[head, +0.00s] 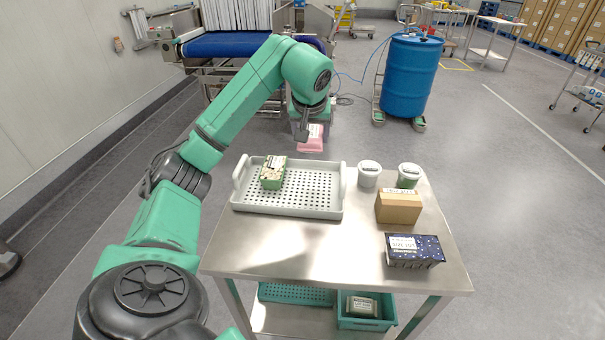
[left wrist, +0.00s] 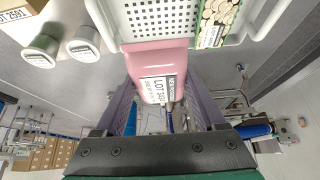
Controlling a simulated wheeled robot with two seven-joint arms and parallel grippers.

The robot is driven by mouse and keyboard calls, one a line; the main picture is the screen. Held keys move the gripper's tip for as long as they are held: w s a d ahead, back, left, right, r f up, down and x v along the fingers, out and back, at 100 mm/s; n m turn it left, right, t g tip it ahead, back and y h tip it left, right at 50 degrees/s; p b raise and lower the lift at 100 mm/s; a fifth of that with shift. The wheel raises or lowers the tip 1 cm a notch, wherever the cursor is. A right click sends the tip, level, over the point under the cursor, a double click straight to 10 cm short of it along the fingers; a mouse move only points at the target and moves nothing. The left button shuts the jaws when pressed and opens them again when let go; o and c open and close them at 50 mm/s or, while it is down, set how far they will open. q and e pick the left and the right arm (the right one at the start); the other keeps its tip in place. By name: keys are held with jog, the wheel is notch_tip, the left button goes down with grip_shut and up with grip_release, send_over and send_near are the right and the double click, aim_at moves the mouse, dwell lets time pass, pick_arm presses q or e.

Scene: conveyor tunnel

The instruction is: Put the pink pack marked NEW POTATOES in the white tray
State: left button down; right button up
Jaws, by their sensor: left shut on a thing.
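The pink pack (head: 311,140) hangs in my left gripper (head: 306,127), just beyond the far edge of the table. In the left wrist view the pink pack (left wrist: 157,62) sits between the two fingers of the gripper (left wrist: 168,105), with a white label partly readable. The left gripper is shut on it. The white tray (head: 329,190) stands on the table, nearer than the pack. Its perforated floor also shows in the left wrist view (left wrist: 160,17). A green pack (head: 273,172) lies in the tray's left part. My right gripper is not in view.
Right of the tray stand a white-lidded tub (head: 369,174), a green tub (head: 408,176), a brown box (head: 398,207) and a dark blue pack (head: 414,251). The table's (head: 290,246) near part is bare. A blue drum (head: 410,75) and a conveyor (head: 225,45) stand beyond.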

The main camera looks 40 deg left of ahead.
pick_arm(q)
notch_tip(320, 180, down, 15)
jog(key=shift+r, duration=0.15)
jog(key=shift+w+f, duration=0.1)
jog(key=shift+f, duration=0.1)
jog(key=shift+f, duration=0.15)
grip_release()
jog(key=shift+r, duration=0.3)
jog(key=v, duration=1.2)
jog(key=shift+b, duration=0.3)
jog(key=shift+f, duration=0.1)
